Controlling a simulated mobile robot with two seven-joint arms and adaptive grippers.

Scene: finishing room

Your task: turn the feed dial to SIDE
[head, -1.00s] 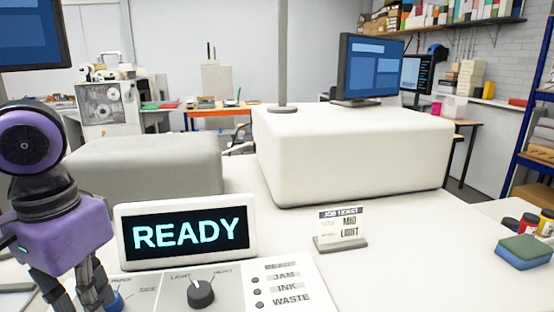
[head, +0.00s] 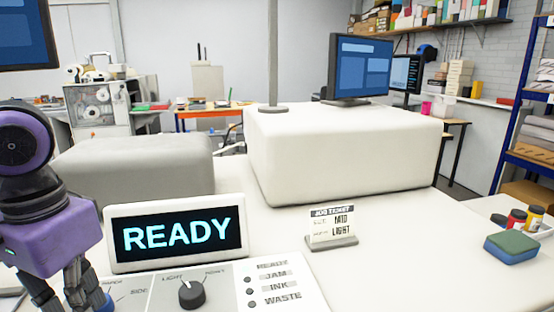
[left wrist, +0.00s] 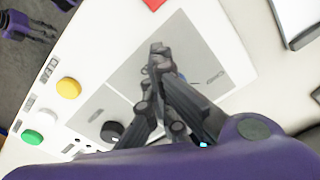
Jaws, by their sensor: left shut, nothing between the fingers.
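The feed dial (head: 107,303) is a blue knob on the panel, with SIDE lettering just right of it. My left gripper's fingers hide most of it, so its pointer cannot be read. In the left wrist view only a sliver of blue shows beside the fingers. My left gripper (head: 62,296) is purple with dark fingers, pointing down at the dial. In the left wrist view its fingers (left wrist: 157,52) are together and empty; whether they touch the dial is unclear. What looks like my right gripper (left wrist: 28,28) hangs off the panel's edge, its jaws unclear.
A black LIGHT–HEAVY dial (head: 191,294) sits right of the feed dial. The READY display (head: 177,264) stands behind the panel. A job ticket (head: 331,225) reads MID and LIGHT. Yellow (left wrist: 68,88) and green (left wrist: 32,137) buttons lie on the panel. A sponge (head: 511,248) is far right.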

